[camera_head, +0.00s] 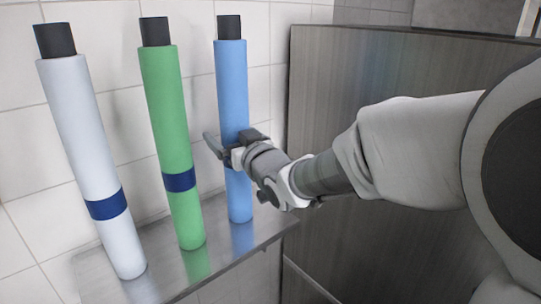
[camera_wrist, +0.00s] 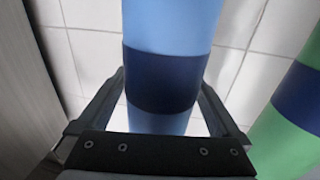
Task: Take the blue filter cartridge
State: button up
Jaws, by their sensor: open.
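The blue filter cartridge (camera_head: 232,90) stands upright on a metal shelf (camera_head: 215,262), the rightmost of three cartridges. It has a black cap and a dark blue band. My gripper (camera_head: 228,150) is at the cartridge's band height, reaching in from the right. In the wrist view the blue cartridge (camera_wrist: 172,25) stands between the two open fingers (camera_wrist: 162,105), with its dark band (camera_wrist: 165,78) at finger level. Gaps of wall show beside the cartridge near the fingertips. In the head view my gripper hides the cartridge's band.
A green cartridge (camera_head: 168,120) stands just left of the blue one, and a white cartridge (camera_head: 85,140) is farther left. A tiled wall (camera_head: 115,110) is close behind. A tall grey metal panel (camera_head: 330,80) stands on the right, near my arm.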

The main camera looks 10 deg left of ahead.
grip_shut()
dwell(0.3)
jog(key=shift+r, duration=0.15)
jog(key=shift+r, duration=0.1)
